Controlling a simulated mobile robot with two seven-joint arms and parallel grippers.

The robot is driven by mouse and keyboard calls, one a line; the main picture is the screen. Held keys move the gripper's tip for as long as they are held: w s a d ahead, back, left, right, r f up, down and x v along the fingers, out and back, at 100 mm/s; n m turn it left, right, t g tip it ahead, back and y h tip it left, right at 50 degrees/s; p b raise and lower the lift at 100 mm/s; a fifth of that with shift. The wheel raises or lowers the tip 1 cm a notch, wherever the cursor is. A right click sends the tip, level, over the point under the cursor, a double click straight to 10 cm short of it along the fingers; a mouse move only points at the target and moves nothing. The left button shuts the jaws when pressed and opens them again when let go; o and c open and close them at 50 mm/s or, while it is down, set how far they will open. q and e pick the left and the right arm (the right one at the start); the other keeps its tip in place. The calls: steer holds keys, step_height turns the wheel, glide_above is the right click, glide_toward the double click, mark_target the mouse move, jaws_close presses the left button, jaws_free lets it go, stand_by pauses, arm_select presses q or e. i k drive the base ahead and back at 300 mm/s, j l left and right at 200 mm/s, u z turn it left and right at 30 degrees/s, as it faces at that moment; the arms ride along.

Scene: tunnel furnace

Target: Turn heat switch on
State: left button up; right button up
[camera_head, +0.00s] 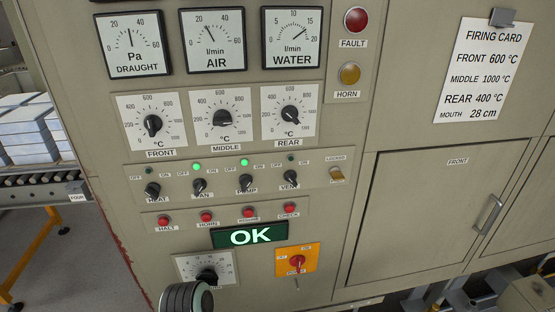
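The heat switch (152,189) is a small black rotary knob at the left end of the switch row, labelled HEAT, with OFF marked to its left and ON to its right. The small lamp above it (150,170) is dark. The knob seems to lean toward the OFF side, but it is small in the picture.
Fan (200,187) and pump (245,183) switches have green lamps lit; the vent switch (291,180) has a dark lamp. Red buttons (206,217) and a green OK display (250,236) lie below.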

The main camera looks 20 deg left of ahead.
mark_target(153, 190)
steer(key=u, duration=1.75)
